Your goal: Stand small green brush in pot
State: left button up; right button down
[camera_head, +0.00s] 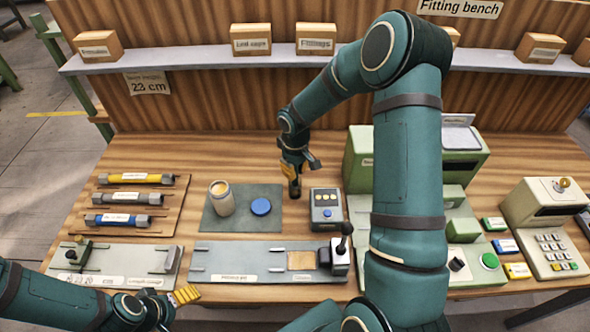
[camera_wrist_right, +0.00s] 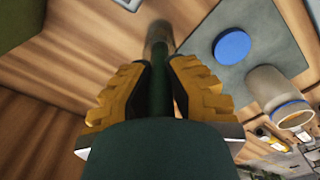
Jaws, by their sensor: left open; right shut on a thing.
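The pot (camera_head: 222,201) is a pale round jar, open at the top, with tan inside. It stands on a grey-green mat (camera_head: 240,224) beside a flat blue disc (camera_head: 261,207). My right gripper (camera_head: 290,172) is right of the mat and behind the small grey box, shut on the dark green brush (camera_head: 295,189), which points down. In the right wrist view the brush (camera_wrist_right: 158,85) runs between the yellow fingers to a paler end; the pot (camera_wrist_right: 277,90) lies to the right, apart from it. My left gripper (camera_head: 186,294) is open at the front left, away from the pot.
A grey box with buttons (camera_head: 325,205) stands right of the mat. A rack with yellow, grey and blue tubes (camera_head: 165,205) is at the left. A long grey fixture (camera_head: 240,272) lies in front. Green machines (camera_head: 361,165) stand right. Bench behind the mat is clear.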

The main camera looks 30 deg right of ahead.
jog(key=shift+f, duration=0.2)
jog(key=c, duration=1.1)
grip_release()
jog(key=shift+r, duration=0.1)
notch_tip(320, 180, up, 12)
jog(key=shift+r+p, duration=0.15)
jog(key=shift+p, duration=0.15)
jog(key=shift+s, duration=0.1)
